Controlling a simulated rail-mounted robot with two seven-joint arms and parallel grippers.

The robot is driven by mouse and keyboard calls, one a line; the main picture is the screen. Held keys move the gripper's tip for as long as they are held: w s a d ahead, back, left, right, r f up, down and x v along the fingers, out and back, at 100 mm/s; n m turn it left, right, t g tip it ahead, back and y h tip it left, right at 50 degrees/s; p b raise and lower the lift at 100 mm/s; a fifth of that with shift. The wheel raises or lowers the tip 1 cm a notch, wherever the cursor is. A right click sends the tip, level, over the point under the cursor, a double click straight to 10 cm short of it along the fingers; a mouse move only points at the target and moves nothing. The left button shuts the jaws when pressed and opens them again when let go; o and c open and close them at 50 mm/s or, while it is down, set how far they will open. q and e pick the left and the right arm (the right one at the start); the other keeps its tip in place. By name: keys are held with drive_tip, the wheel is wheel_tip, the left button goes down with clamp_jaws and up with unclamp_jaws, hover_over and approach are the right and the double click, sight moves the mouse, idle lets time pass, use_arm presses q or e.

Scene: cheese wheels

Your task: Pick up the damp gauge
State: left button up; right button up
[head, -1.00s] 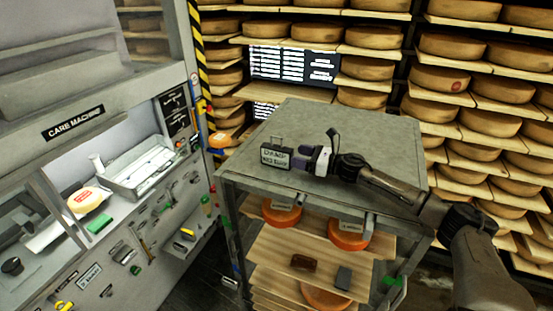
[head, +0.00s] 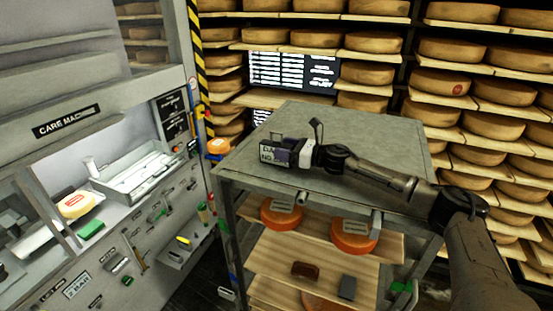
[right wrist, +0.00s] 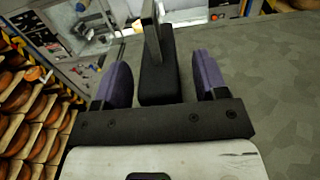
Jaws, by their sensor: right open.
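The damp gauge (head: 268,152) is a small box with a pale lettered face and a handle-like top. It stands on the grey top of the cart (head: 365,125), near its left front corner. My right gripper (head: 282,154) is at the gauge and covers part of its face in the head view. In the right wrist view the purple fingers (right wrist: 160,80) are apart, with the dark gauge body (right wrist: 157,80) between them and a visible gap at the right finger. My left gripper is not in view.
Under the cart top are boards with orange cheese wheels (head: 354,235) and small blocks. The care machine (head: 100,170) stands at the left with tools on its front. Shelves of cheese wheels (head: 445,82) line the back. The right part of the cart top is clear.

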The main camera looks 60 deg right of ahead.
drive_tip(key=shift+w, duration=0.5)
drive_tip(key=shift+w+a, duration=0.1)
drive_tip(key=shift+c, duration=0.5)
drive_tip(key=c, duration=1)
drive_tip(key=shift+r, duration=0.1)
